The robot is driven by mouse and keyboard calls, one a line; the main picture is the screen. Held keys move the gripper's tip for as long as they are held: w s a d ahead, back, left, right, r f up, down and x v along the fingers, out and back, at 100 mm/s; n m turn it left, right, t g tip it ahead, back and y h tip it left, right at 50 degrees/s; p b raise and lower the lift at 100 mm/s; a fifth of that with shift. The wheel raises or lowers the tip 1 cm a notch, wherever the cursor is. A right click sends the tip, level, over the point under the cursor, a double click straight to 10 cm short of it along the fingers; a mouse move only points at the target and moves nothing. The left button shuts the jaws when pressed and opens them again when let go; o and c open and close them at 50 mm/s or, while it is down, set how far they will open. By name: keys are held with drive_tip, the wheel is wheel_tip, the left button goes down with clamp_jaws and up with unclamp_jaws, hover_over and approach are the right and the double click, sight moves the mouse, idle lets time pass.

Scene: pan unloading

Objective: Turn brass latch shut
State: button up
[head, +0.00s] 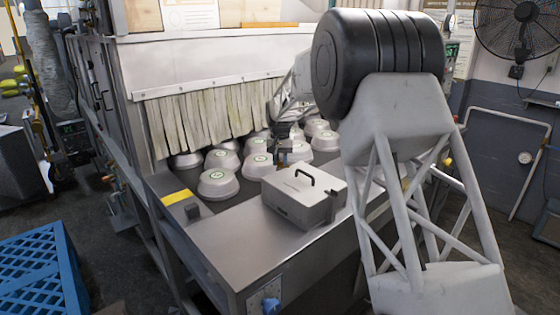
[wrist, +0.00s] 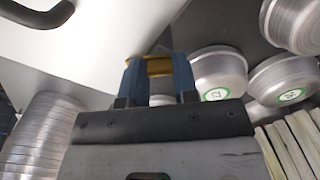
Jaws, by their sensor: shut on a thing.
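A pale grey metal box (head: 300,200) with a black handle (head: 304,178) stands on the steel table. In the wrist view the box's pale lid (wrist: 110,40) and the handle (wrist: 40,14) show at upper left. My gripper (wrist: 157,80) has two blue fingers shut on a brass piece, the latch (wrist: 158,66), by the edge of the pale lid. Whether the latch is turned open or shut cannot be told. In the head view my gripper (head: 284,154) is low behind the box, and the latch is not clearly visible there.
Several round metal pans (head: 218,184) stand close behind and left of the box, some near my gripper in the wrist view (wrist: 218,72). A strip curtain (head: 205,118) hangs behind them. The steel table (head: 215,235) is clear in front of the box. A blue crate (head: 40,270) stands at lower left.

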sight(280, 162)
drive_tip(key=m, duration=0.4)
drive_tip(key=shift+r+m, duration=0.1)
drive_tip(key=shift+m, duration=0.2)
drive_tip(key=m, duration=0.4)
drive_tip(key=shift+m, duration=0.3)
drive_tip(key=o, duration=0.9)
drive_tip(key=shift+r, duration=3.85)
drive_tip(key=shift+s, duration=0.1)
